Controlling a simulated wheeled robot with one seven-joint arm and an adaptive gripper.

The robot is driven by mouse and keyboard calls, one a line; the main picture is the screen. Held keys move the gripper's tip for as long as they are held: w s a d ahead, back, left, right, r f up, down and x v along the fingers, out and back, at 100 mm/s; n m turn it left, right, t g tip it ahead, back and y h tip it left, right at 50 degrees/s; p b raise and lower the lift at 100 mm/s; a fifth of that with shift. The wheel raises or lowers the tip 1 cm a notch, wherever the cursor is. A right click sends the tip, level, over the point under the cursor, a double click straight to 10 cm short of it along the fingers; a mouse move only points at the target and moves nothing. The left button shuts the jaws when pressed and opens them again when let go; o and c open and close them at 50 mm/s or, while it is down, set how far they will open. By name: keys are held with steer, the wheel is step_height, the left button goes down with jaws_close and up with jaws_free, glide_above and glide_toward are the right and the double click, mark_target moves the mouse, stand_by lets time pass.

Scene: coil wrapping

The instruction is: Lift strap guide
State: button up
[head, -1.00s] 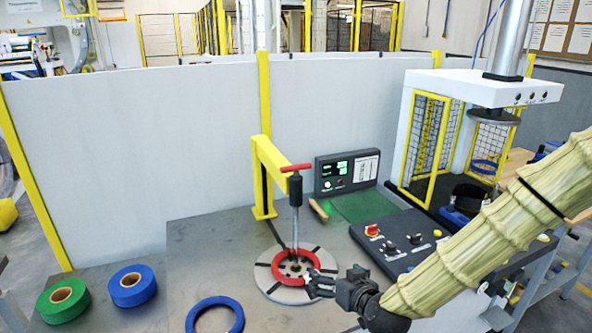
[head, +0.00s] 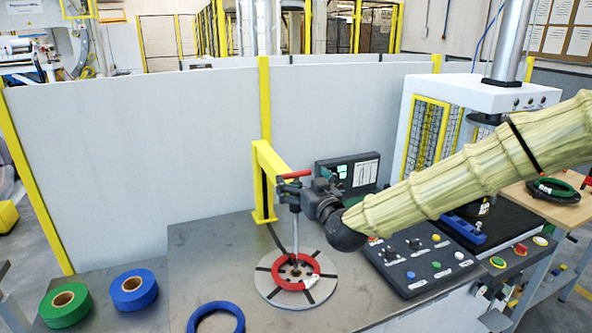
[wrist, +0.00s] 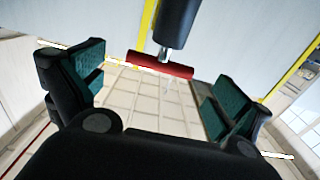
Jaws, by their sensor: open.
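The strap guide appears to be the upright grey rod (head: 295,230) with a red T-handle (head: 295,174), standing below the yellow arm over the round slotted plate. In the wrist view the red handle (wrist: 160,64) lies crosswise between my two finger pads, beside a dark cylinder. My gripper (head: 308,189) is close to the handle on its right side in the head view. It is open, its teal pads apart on both sides of the handle, and no grip shows. A red ring (head: 313,267) lies on the grey round plate (head: 325,290) around the rod's foot.
A yellow post (head: 258,185) stands just left of the rod. A display box (head: 362,172) is behind my gripper, and a control panel (head: 425,265) is to the right. Green (head: 48,312), blue (head: 145,293) rolls and a blue ring (head: 238,318) lie at front left.

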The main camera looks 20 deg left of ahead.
mark_target(297, 175)
steer(key=shift+p+x, duration=0.6)
steer(key=shift+x, duration=1.6)
steer(key=shift+c, duration=0.4)
steer(key=c, duration=1.1)
step_height(297, 175, up, 23)
steer(key=shift+f+p, duration=0.15)
steer(key=shift+p, duration=0.8)
steer(key=shift+c, duration=0.3)
steer(key=shift+d, duration=0.1)
steer(key=o, duration=1.2)
steer(key=shift+w, duration=0.1)
steer(key=shift+o, duration=0.2)
steer(key=shift+f, duration=0.1)
